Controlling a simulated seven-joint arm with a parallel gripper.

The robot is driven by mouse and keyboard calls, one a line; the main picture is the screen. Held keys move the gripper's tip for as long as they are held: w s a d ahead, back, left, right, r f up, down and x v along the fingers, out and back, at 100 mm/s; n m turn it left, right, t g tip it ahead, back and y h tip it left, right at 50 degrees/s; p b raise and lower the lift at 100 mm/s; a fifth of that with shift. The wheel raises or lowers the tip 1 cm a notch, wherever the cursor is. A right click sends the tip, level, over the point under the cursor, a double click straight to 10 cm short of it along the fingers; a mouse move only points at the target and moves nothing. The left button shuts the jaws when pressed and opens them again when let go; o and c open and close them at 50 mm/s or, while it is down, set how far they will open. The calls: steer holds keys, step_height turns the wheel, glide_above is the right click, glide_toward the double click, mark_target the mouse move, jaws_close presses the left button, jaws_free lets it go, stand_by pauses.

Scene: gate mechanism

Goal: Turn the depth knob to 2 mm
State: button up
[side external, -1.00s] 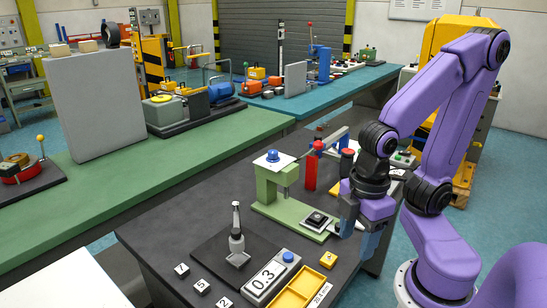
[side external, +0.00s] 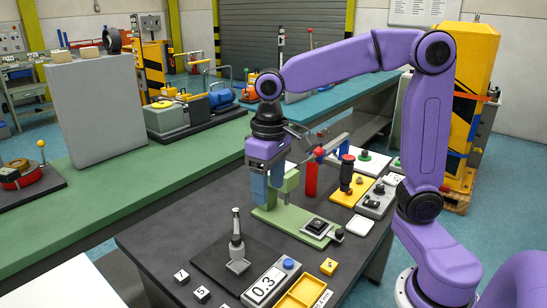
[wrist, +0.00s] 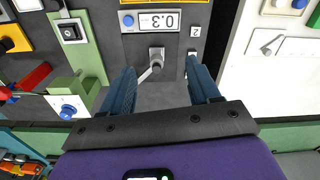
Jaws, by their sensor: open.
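A blue knob (wrist: 68,111) on a white plate tops a green stand (wrist: 85,92) at the left of the wrist view. It looks like the depth knob, but I cannot read any setting on it. In the side view my gripper hides the knob, while the green stand's base (side external: 290,226) shows below. My gripper (side external: 267,197) points down with its jaws apart and empty. In the wrist view the knob lies left of both fingers of my gripper (wrist: 160,82), outside the gap between them.
A display reading 0.3 (side external: 265,285) with a blue button (side external: 288,264) stands at the front, beside a yellow tray (side external: 302,291). A grey upright lever (side external: 237,247) stands on a dark plate left of the stand. A red post (side external: 310,178) rises close behind the stand.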

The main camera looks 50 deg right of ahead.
steer(key=w+d+r+m, duration=0.2)
steer(key=w+d+m, duration=0.4)
steer(key=w, duration=0.3)
steer(key=w+d+r+m, duration=0.2)
steer(key=w+d+m, duration=0.35)
steer(key=w, duration=0.25)
steer(key=w+d+m, duration=0.4)
steer(key=d+m, duration=0.4)
steer(key=d, duration=0.9)
steer(key=f, duration=1.6)
steer(key=shift+w, duration=0.2)
steer(key=c, duration=0.7)
steer(key=shift+c, duration=0.3)
